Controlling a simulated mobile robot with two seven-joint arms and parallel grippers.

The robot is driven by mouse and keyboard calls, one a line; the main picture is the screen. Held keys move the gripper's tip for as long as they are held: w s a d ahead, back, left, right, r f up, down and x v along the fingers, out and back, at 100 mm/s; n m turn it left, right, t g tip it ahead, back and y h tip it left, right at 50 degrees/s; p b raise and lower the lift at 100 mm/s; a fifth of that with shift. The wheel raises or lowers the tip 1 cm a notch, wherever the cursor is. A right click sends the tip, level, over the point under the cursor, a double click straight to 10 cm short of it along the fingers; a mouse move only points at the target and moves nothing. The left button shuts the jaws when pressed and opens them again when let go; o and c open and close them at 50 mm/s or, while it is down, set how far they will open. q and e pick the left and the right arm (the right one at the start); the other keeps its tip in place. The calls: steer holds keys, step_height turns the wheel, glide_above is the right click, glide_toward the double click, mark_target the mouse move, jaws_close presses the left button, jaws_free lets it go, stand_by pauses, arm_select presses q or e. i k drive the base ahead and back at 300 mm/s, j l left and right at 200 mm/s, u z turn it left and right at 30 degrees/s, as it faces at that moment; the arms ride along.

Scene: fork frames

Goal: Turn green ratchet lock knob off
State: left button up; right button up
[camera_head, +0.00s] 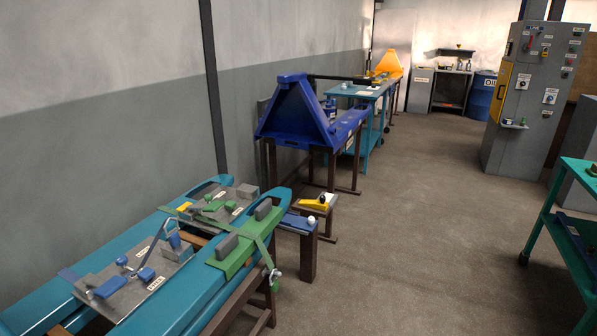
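A teal fork frame (190,297) lies at the lower left. A green bracket (234,262) with grey blocks sits across its near beam, and a green strap hangs down to a small metal fitting (276,273) with a green part (274,286) below it. A grey plate with small green parts (213,206) sits on the frame behind the bracket. Several of these parts are green and small, so I cannot tell which one is the ratchet lock knob or how it is set. Neither of my grippers is in view.
A grey plate with blue levers (112,285) lies on the frame's left. A blue triangular frame (299,110) on a stand and a teal cart (365,112) are farther back. A grey control cabinet (530,115) and another teal cart (560,215) stand at right. The middle floor is clear.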

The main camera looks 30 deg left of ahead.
mark_target(208, 198)
steer(key=i+u, duration=0.15)
steer(key=u, duration=0.2)
steer(key=i+u, duration=0.3)
steer(key=l+u, duration=0.15)
steer(key=u, duration=0.2)
steer(key=i+l+u, duration=0.1)
steer(key=u, duration=1.2)
steer(key=i+l+u, duration=0.1)
steer(key=l+u, duration=0.15)
steer(key=l, duration=0.15)
steer(key=l+u, duration=0.3)
steer(key=l, duration=0.15)
steer(key=l+u, duration=0.3)
steer(key=l, duration=1.5)
steer(key=i, duration=0.05)
